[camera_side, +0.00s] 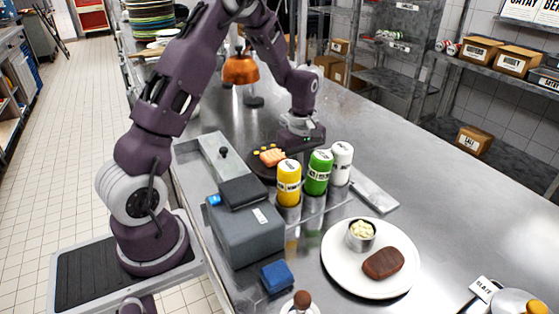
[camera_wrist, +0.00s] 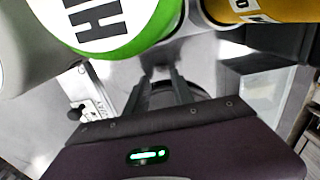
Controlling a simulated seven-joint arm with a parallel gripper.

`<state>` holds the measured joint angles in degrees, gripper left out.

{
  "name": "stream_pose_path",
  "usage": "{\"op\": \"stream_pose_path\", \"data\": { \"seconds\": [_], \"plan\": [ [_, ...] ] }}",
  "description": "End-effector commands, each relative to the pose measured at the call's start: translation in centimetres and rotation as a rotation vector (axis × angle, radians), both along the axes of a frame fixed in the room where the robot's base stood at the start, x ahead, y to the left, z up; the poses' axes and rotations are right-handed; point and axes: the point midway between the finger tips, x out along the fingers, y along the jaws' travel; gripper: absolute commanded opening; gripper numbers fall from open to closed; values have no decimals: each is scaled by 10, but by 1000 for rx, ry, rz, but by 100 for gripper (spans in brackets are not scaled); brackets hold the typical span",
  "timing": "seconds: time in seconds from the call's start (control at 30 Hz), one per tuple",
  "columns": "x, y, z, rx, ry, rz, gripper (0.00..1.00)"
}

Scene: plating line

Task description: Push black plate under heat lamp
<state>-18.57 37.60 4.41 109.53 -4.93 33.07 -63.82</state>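The black plate (camera_side: 257,171) lies on the steel counter in the side view, with orange salmon-like food (camera_side: 272,157) on it. The bottles and my gripper partly hide its right side. The heat lamp (camera_side: 240,70) has a copper-orange shade and hangs farther back along the counter, beyond the plate. My gripper (camera_wrist: 160,82) is low over the counter, just right of and behind the plate in the side view, where the bottles hide its fingers. In the wrist view two dark fingers point away. I cannot tell whether their tips meet or touch the plate.
Yellow (camera_side: 289,184), green (camera_side: 318,173) and white (camera_side: 341,163) bottles stand in a rack close in front of my gripper. A grey box (camera_side: 245,235) stands nearer. A white plate (camera_side: 345,284) is at the front right. The counter behind is mostly clear.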

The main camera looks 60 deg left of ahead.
Motion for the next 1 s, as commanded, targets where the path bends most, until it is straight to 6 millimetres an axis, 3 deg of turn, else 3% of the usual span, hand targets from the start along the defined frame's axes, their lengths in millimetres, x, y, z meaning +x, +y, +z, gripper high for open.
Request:
{"op": "stream_pose_path", "data": {
  "seconds": [1.0],
  "plan": [
    [0,0,-13,0,0,-1,29]
  ]
}}
